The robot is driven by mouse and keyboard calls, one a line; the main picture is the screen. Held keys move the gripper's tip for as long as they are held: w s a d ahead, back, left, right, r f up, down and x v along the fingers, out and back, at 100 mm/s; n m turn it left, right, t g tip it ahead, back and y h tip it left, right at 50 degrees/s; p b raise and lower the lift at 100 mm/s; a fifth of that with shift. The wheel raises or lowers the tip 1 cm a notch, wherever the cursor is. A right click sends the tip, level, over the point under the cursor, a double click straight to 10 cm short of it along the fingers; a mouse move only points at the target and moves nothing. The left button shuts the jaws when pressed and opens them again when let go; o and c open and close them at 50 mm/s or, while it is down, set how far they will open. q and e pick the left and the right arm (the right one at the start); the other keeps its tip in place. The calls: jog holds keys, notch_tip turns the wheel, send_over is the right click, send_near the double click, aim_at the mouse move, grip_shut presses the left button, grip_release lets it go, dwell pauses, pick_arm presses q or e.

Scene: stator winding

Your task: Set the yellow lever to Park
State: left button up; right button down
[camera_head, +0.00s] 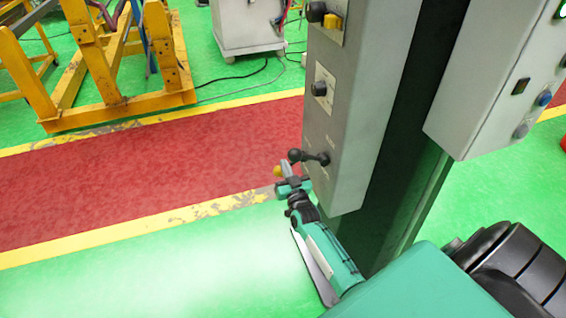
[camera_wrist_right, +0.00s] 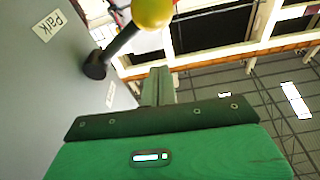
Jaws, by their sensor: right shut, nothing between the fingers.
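The yellow lever shows in the right wrist view as a yellow ball (camera_wrist_right: 152,12) on a black rod, its black pivot on the grey panel. A "Park" label (camera_wrist_right: 48,26) is up and left of the pivot; a second label (camera_wrist_right: 110,95), unreadable, is below it. The yellow knob (camera_head: 277,171) shows small in the head view, beside my right gripper (camera_head: 292,181). My right gripper's fingers (camera_wrist_right: 158,75) are shut and empty, below the ball in the wrist picture, with a gap between them. My left gripper is not in view.
The grey control box (camera_head: 345,110) on a dark column carries other knobs, including a black-knobbed lever (camera_head: 296,155) close to my right gripper. A second grey box (camera_head: 490,85) is at the right. A yellow frame (camera_head: 100,70) stands far left. The red floor lane is clear.

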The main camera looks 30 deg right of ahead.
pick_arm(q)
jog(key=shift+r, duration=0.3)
pick_arm(e)
jog(key=v, duration=0.7)
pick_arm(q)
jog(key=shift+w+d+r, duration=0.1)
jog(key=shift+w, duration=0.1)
